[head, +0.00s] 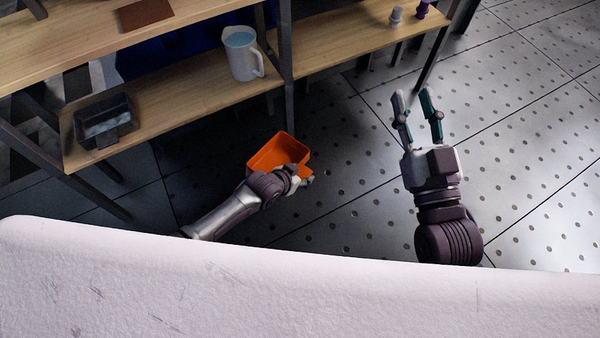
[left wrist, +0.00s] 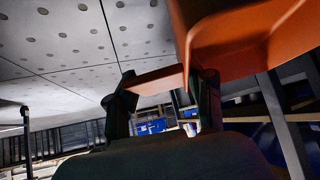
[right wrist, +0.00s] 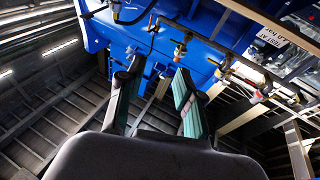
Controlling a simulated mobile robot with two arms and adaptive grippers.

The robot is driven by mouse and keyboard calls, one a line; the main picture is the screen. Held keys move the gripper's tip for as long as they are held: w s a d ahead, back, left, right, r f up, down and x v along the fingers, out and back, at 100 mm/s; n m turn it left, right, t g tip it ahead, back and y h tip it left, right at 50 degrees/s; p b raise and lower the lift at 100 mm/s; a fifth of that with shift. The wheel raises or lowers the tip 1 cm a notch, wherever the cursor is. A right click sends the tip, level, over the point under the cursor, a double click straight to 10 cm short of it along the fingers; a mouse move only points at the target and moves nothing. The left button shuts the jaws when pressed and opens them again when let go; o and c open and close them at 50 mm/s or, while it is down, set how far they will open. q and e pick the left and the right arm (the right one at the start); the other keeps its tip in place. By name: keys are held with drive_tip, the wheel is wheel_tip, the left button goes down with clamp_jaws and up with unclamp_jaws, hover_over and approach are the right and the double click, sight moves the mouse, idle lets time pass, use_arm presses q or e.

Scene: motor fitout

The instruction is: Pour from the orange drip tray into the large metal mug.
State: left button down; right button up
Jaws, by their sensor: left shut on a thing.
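The orange drip tray (head: 275,153) hangs in front of the shelves, over the dark floor. My left gripper (head: 302,180) is shut on its near right edge. In the left wrist view, a flat orange tab of the tray (left wrist: 155,80) sits between the fingers (left wrist: 163,95). The inside of the tray looks plain orange, and I cannot tell whether it holds liquid. The large metal mug (head: 240,62), pale grey with a handle on its right and blue inside, stands upright on the lower shelf, above and left of the tray. My right gripper (head: 413,100) is open and empty.
The wooden lower shelf (head: 185,108) also carries a dark bin (head: 103,120) at its left end. An upright post (head: 286,60) stands right of the mug. Small grey and purple items (head: 396,15) are on the right shelf. The floor at right is clear.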

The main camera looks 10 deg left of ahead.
use_arm(q)
drive_tip(key=shift+r, duration=0.35)
drive_tip(key=shift+r+p, duration=0.5)
drive_tip(key=shift+p, duration=0.2)
drive_tip(key=shift+r+p, duration=0.55)
drive_tip(key=shift+p, duration=0.05)
use_arm(e)
wheel_tip(320, 180, down, 10)
drive_tip(key=s+d+g+h, duration=0.2)
drive_tip(key=g, duration=0.5)
use_arm(q)
drive_tip(key=shift+r+p, duration=0.75)
drive_tip(key=shift+r, duration=0.2)
drive_tip(key=shift+r+p, duration=0.3)
drive_tip(key=shift+p, duration=0.2)
drive_tip(key=shift+r+p, duration=0.65)
drive_tip(key=shift+p, duration=0.05)
use_arm(e)
drive_tip(key=s+d+f+g+h, duration=0.1)
drive_tip(key=s+d+f+g, duration=0.1)
drive_tip(key=s+f+g, duration=0.2)
drive_tip(key=s+d+f+g+h, duration=0.1)
drive_tip(key=s+d+f+g, duration=0.2)
drive_tip(key=s, duration=0.6)
drive_tip(key=shift+s+f+m+g+h, duration=0.4)
drive_tip(key=shift+f+g, duration=0.45)
drive_tip(key=shift+g, duration=0.55)
